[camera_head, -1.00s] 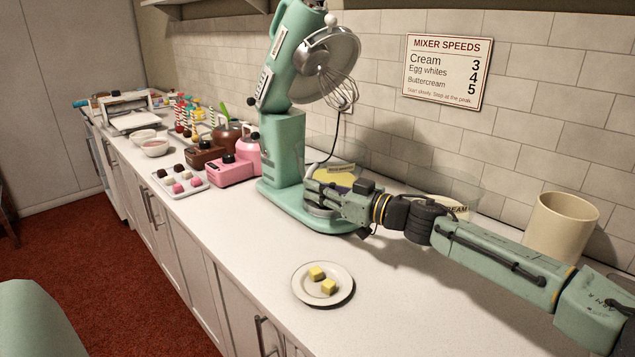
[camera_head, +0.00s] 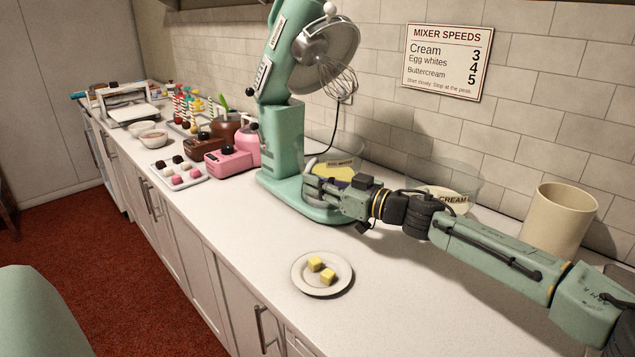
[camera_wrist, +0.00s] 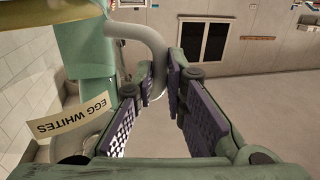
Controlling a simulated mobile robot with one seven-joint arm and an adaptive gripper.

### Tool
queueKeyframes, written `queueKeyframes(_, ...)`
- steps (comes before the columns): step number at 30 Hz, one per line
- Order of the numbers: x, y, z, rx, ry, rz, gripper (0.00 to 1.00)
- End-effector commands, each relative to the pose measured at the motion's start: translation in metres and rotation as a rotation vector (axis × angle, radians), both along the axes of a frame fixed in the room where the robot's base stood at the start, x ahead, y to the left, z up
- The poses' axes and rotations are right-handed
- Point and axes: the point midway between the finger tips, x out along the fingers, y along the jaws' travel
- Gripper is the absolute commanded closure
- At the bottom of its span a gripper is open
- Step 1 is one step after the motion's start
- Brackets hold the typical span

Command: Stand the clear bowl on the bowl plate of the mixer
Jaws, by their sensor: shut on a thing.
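The clear bowl (camera_head: 335,148) has an EGG WHITES label and yellow contents. It is over the mixer's base, partly hidden behind my gripper. The label (camera_wrist: 72,117) also shows in the wrist view. My gripper (camera_head: 312,183) is shut on the bowl's grey curved handle (camera_wrist: 150,42), which lies between the finger pads. The green mixer (camera_head: 283,140) has its head tilted up with the whisk (camera_head: 335,80) above the bowl. The bowl plate is hidden behind my gripper and the bowl, so I cannot tell whether the bowl touches it.
A second clear bowl with a CREAM label (camera_head: 453,199) stands behind my arm. A beige canister (camera_head: 562,220) is at the right. A plate with yellow cubes (camera_head: 322,287) lies in front. A pink box (camera_head: 228,160) and a sweets tray (camera_head: 180,181) are left of the mixer.

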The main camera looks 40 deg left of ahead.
Motion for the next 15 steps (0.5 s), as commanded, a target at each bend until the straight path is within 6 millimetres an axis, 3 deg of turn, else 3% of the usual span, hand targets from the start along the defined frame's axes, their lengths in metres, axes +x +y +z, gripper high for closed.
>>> queueKeyframes(14, -0.0001, 0.0001, -0.0043, 0.001, -0.003, 0.000, 1.00)
queueKeyframes(15, -0.0001, 0.0001, -0.0045, 0.002, -0.003, 0.000, 0.87)
